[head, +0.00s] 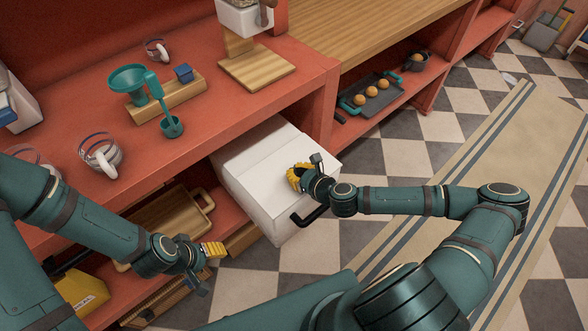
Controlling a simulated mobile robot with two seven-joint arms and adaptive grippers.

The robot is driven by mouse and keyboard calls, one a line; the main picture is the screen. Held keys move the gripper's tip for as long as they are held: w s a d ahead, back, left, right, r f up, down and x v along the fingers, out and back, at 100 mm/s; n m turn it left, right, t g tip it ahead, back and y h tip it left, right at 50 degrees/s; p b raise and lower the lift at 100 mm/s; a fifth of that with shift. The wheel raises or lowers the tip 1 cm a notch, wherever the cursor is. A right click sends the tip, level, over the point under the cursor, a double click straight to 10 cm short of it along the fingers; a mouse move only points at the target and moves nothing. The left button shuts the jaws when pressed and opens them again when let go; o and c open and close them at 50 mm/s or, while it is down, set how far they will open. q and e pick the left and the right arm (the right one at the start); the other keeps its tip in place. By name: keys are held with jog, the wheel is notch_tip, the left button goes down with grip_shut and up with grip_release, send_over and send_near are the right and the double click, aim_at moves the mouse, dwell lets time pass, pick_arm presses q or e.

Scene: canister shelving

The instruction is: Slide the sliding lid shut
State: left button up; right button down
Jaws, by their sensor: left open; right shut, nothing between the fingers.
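A white box (268,217) stands on the lower level, partly out from under the red counter, with a black bar handle (308,217) on its front. Its white sliding lid (262,158) forms the top; I cannot tell how far it is slid, and no inside shows. My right gripper (297,178), with yellow fingertips, is shut and empty at the top of the box near its front; whether it touches the lid is unclear. My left gripper (212,250) is open and empty, left of and below the box, in front of the low shelf.
The red counter (230,110) above holds a teal funnel (128,80), a teal scoop (172,126), jars and a wooden block. Wooden trays (205,213) and a yellow box (82,292) lie low at left. The checkered floor (390,150) right of the box is open.

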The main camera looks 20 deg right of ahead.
jog(key=c, duration=1.7)
grip_release()
jog(key=shift+r, duration=0.1)
jog(key=o, duration=1)
jog(key=shift+s, duration=0.1)
jog(key=v, duration=0.7)
jog(key=shift+s+r, duration=0.1)
jog(key=shift+s, duration=0.05)
jog(key=shift+d, duration=0.1)
